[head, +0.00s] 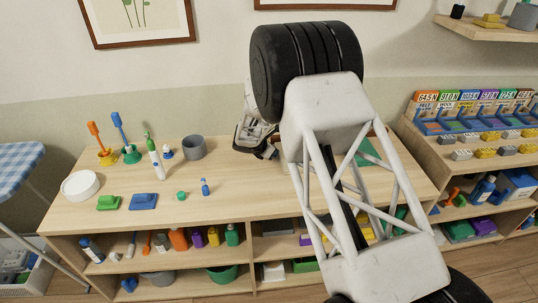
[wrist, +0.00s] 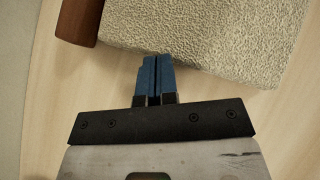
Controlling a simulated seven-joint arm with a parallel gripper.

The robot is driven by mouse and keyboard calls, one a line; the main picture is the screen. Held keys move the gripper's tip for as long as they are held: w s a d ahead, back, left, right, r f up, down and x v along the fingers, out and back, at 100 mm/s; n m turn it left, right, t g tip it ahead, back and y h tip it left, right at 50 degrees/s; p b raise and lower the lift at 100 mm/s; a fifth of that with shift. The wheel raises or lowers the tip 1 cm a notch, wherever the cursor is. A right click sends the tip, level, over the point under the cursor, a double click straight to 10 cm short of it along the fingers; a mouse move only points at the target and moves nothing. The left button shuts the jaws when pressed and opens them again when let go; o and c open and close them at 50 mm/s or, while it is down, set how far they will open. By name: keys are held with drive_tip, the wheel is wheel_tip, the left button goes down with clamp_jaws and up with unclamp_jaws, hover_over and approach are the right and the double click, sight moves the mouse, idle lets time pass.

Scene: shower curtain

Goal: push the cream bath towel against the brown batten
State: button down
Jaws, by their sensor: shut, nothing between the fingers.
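The cream bath towel (wrist: 205,28) fills the upper right of the wrist view, a thick, nubbly slab lying on the wooden top. The brown batten (wrist: 79,20) is at the upper left, right beside the towel's left end; I cannot tell whether they touch along their whole length. My gripper (wrist: 155,60) is shut and empty. Its blue fingertips are at the towel's near edge, seemingly at or almost touching it. In the head view my arm hides most of the towel and the batten.
A shelf with colourful boxes (head: 465,112) is at the right. The bench's front middle is clear.

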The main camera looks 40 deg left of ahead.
sight(266, 162)
idle(0.4)
drive_tip(key=shift+s+a, duration=0.2)
drive_tip(key=shift+s, duration=0.55)
drive_tip(key=shift+s+a, duration=0.15)
drive_tip(key=shift+s, duration=0.4)
drive_tip(key=shift+s+a, duration=0.15)
drive_tip(key=shift+s, duration=0.35)
drive_tip(key=v, duration=1)
drive_tip(key=shift+s, duration=0.1)
drive_tip(key=s+d, duration=0.7)
drive_tip(key=d, duration=0.1)
drive_tip(key=shift+s+d+f, duration=0.15)
drive_tip(key=shift+s+d, duration=0.15)
drive_tip(key=shift+d, duration=0.05)
drive_tip(key=shift+w+f, duration=0.1)
